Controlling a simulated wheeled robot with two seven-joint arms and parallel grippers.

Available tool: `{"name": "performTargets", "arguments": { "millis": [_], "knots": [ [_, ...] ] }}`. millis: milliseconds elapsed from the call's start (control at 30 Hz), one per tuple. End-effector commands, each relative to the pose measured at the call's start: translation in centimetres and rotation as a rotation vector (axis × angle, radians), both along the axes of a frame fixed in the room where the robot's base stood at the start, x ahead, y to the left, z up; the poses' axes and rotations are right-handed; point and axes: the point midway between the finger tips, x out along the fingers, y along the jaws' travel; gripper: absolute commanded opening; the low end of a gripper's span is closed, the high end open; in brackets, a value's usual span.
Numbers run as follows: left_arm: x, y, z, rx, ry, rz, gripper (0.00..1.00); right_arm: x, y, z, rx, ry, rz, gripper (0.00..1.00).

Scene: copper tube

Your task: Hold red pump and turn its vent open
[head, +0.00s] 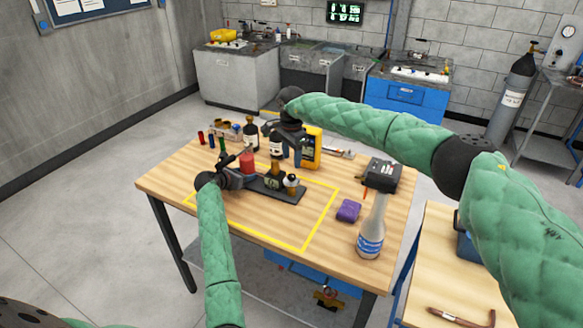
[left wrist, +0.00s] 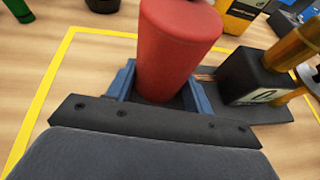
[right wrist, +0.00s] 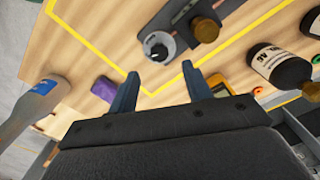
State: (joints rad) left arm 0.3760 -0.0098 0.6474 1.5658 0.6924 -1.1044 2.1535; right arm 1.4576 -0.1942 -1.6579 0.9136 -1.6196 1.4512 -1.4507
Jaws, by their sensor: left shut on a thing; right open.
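The red pump (head: 247,164) has a red cylinder on a dark base plate (head: 262,194) inside the yellow outline. In the left wrist view, its red body (left wrist: 178,45) stands between the blue fingers of my left gripper (left wrist: 155,85), which is shut on it. Beside it on the plate stand a black block with a brass post (left wrist: 290,50) and a white-faced knob with a black centre (right wrist: 158,46). I cannot tell whether this knob is the vent. My right gripper (right wrist: 160,75) is open and empty, above the table, with the knob beyond its fingertips.
Dark bottles (right wrist: 280,67), a yellow meter (head: 312,146) and small coloured cylinders stand behind the plate. A purple block (head: 348,211) and a spray bottle (head: 371,230) are on the right. The table's front part is clear.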

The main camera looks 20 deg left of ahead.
Motion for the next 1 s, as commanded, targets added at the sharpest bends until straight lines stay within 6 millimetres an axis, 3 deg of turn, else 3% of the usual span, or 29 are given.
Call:
{"name": "performTargets", "arguments": {
  "millis": [200,400,767,1000],
  "knots": [
    [0.0,0.0,0.0,-0.001,0.0,0.0,0.0,0.1,0.0,3.6,0.0,-0.001,0.0,0.49],
    [0.0,0.0,0.0,-0.001,0.0,0.0,0.0,0.0,0.0,5.3,0.0,0.0,0.0,0.49],
    [0.0,0.0,0.0,-0.001,0.0,0.0,0.0,0.0,0.0,5.5,0.0,0.0,0.0,0.49],
    [0.0,0.0,0.0,0.0,0.0,0.0,0.0,-0.6,0.5,4.4,0.024,0.03,-0.002,0.49]
  ]
}}
